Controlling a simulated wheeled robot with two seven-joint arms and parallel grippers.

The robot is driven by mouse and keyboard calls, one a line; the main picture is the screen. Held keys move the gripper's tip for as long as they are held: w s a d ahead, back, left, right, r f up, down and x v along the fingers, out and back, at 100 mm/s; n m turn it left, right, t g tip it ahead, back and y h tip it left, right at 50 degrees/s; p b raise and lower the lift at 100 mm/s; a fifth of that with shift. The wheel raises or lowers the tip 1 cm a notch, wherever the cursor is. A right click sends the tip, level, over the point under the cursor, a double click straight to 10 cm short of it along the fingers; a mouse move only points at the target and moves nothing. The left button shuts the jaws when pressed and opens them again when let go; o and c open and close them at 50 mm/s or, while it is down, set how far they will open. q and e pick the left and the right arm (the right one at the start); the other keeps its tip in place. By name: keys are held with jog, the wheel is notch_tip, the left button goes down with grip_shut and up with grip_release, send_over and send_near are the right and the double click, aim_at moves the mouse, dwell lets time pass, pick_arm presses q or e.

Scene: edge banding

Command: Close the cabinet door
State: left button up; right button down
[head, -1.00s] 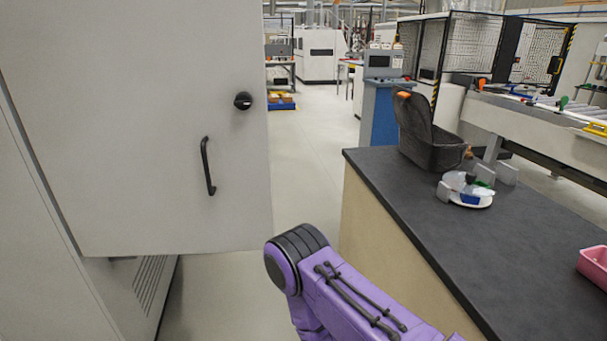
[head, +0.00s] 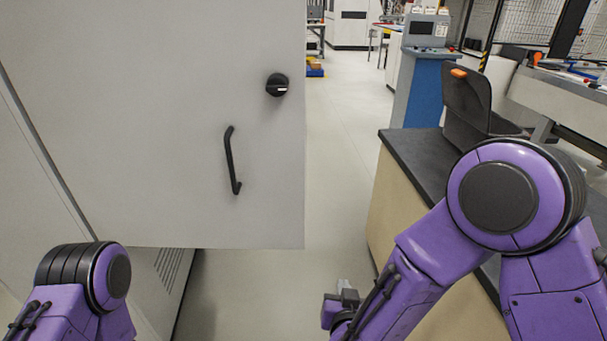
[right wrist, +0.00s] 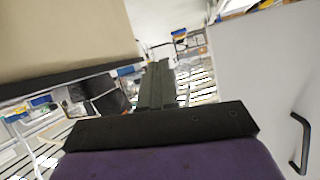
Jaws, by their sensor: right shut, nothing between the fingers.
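The light grey cabinet door (head: 150,130) stands open on the left of the head view, its free edge towards the middle. It has a black bar handle (head: 232,160) and a black round knob (head: 277,85). The door and handle also show at the right of the right wrist view (right wrist: 265,75). The cabinet body (head: 35,190) is at far left. My right gripper (head: 345,290) is low, just right of and below the door's lower free corner, apart from it. Its fingers (right wrist: 158,85) are shut and empty. My left arm shows at lower left; its gripper is out of view.
A dark-topped bench (head: 410,170) stands right of the door, with an open black case (head: 467,105) on it. A blue machine console (head: 425,85) is behind it. Clear floor (head: 340,170) runs between door and bench.

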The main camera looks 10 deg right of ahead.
jog(key=w+a+r+n+t, duration=0.1)
jog(key=a+r, duration=0.2)
jog(key=r, duration=0.2)
jog(key=w+a+r+t, duration=0.1)
jog(key=a+r+t, duration=0.1)
jog(key=r, duration=0.3)
jog(key=n+t, duration=0.1)
jog(key=t, duration=0.1)
send_near(300, 174)
jog(key=w+p, duration=0.1)
jog(key=w, duration=0.1)
jog(key=w+p, duration=0.3)
jog(key=shift+w+d, duration=0.3)
jog(key=shift+w, duration=0.6)
jog(key=shift+w+d, duration=0.1)
jog(key=shift+d, duration=0.05)
